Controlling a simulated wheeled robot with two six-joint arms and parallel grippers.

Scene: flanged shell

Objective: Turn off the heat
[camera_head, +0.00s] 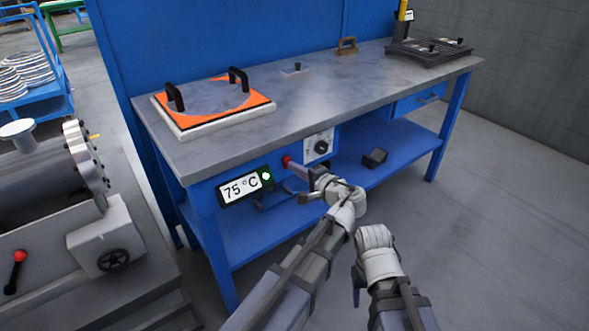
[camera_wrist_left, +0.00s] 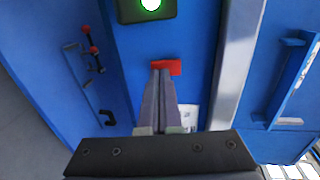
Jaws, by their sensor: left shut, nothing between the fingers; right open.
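A display reading 75 °C (camera_head: 240,187) is on the blue bench front, with a lit green lamp (camera_head: 266,175) at its right end; the lamp also shows in the left wrist view (camera_wrist_left: 151,4). A small red switch (camera_head: 286,160) is to the right of it, and also at the fingertips in the left wrist view (camera_wrist_left: 172,66). My left gripper (camera_head: 293,167) is shut and empty, its tips at the red switch (camera_wrist_left: 160,72); whether they touch it I cannot tell. A white plate with a black dial (camera_head: 320,147) is further right. My right gripper (camera_head: 357,285) is open, low in front of the bench, mostly hidden by its wrist.
An orange-framed plate with two black handles (camera_head: 215,100) lies on the bench top (camera_head: 310,100). A dark block (camera_head: 375,157) sits on the lower shelf. A grey machine (camera_head: 60,215) stands at left. The floor at right is clear.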

